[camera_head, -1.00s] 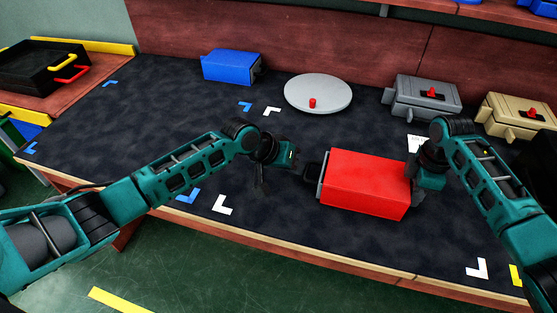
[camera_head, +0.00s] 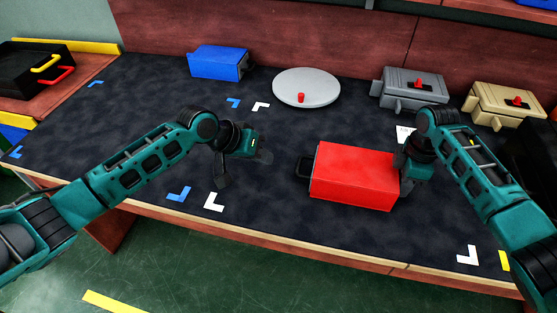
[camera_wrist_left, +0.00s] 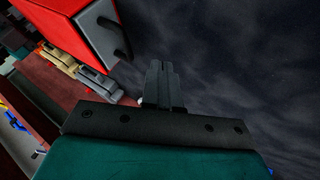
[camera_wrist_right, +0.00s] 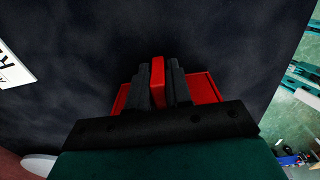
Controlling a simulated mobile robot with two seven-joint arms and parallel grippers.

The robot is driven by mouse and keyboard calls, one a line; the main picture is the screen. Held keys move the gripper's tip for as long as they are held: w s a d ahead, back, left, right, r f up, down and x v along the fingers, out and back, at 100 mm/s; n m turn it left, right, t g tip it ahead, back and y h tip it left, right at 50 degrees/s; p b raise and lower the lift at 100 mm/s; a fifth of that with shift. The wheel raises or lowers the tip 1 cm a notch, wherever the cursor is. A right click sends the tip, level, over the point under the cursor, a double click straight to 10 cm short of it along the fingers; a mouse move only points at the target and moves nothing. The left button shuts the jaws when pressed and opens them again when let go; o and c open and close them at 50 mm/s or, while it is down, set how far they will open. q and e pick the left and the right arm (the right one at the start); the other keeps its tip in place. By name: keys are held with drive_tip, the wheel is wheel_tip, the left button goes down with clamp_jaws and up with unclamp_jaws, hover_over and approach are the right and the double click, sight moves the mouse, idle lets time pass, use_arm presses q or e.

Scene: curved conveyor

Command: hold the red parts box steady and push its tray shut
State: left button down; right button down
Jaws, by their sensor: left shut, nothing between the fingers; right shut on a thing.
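The red parts box (camera_head: 355,176) sits on the dark bench mat, right of centre. Its tray end, with a black handle (camera_head: 303,167), faces left; the tray front lies close against the box and I see no clear gap. The box (camera_wrist_left: 72,22) and handle (camera_wrist_left: 117,35) also show in the left wrist view. My left gripper (camera_head: 264,155) is shut and empty, left of the handle and apart from it. My right gripper (camera_head: 404,176) is at the box's right end. The right wrist view shows its fingers (camera_wrist_right: 160,84) shut on an upright red piece of the box.
A blue box (camera_head: 218,62), a grey round turntable (camera_head: 306,88) with a red knob, a grey box (camera_head: 414,88) and a tan box (camera_head: 506,103) stand at the back. A black tray (camera_head: 35,68) is far left. The mat around my left gripper is clear.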

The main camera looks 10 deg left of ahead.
use_arm(q)
drive_tip(key=v, duration=0.6)
use_arm(e)
drive_tip(key=c, duration=1)
unclamp_jaws()
drive_tip(key=shift+o, duration=0.2)
